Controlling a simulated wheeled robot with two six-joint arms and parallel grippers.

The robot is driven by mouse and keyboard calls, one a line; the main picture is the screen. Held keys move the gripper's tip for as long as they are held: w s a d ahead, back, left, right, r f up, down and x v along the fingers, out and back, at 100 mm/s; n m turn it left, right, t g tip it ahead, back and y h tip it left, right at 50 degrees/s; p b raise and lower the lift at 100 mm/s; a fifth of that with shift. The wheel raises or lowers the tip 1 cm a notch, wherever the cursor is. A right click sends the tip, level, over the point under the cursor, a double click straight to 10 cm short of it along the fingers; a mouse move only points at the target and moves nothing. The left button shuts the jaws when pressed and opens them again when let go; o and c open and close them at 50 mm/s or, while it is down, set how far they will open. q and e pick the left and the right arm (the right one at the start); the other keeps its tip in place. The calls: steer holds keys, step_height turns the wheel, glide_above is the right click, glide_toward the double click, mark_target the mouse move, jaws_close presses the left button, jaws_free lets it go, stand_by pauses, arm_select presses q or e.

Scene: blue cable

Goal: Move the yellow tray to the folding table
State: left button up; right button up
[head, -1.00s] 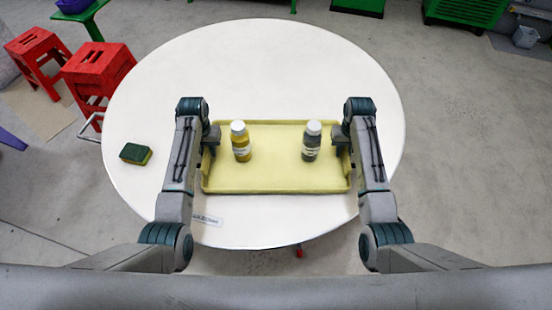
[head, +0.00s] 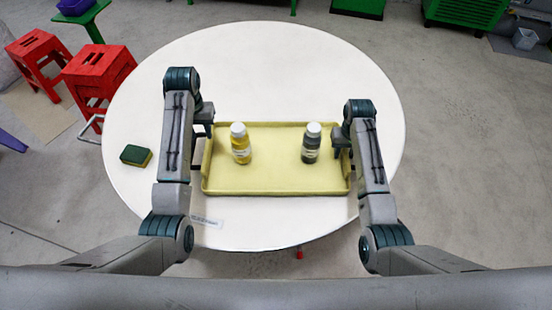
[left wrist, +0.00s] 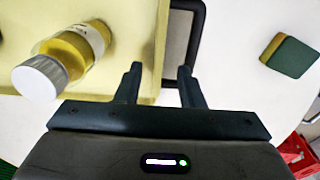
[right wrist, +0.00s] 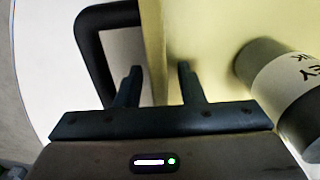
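The yellow tray (head: 275,181) lies flat on a white round table (head: 260,65). A white-capped yellow bottle (head: 240,146) and a white-capped grey bottle (head: 311,146) stand in it. My left gripper (head: 204,130) is open above the tray's left end. In the left wrist view, its fingers (left wrist: 160,80) are apart, with the tray's edge and dark handle (left wrist: 201,25) beyond the gap. My right gripper (head: 341,142) is at the right end. In the right wrist view, its fingers (right wrist: 157,80) are apart, the tray wall (right wrist: 152,40) showing between them. I cannot tell which table is the folding table.
A green and yellow sponge (head: 136,155) lies left of the tray. Red stools (head: 96,73) stand left of the round table, with a small green table (head: 92,17) behind them. A green crate (head: 466,12) is at the back right. The round table's far half is clear.

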steer(key=shift+r, duration=0.15)
arm_select(q)
steer(key=shift+r, duration=0.65)
arm_select(e)
step_height(320, 180, up, 12)
steer(key=shift+f, duration=0.2)
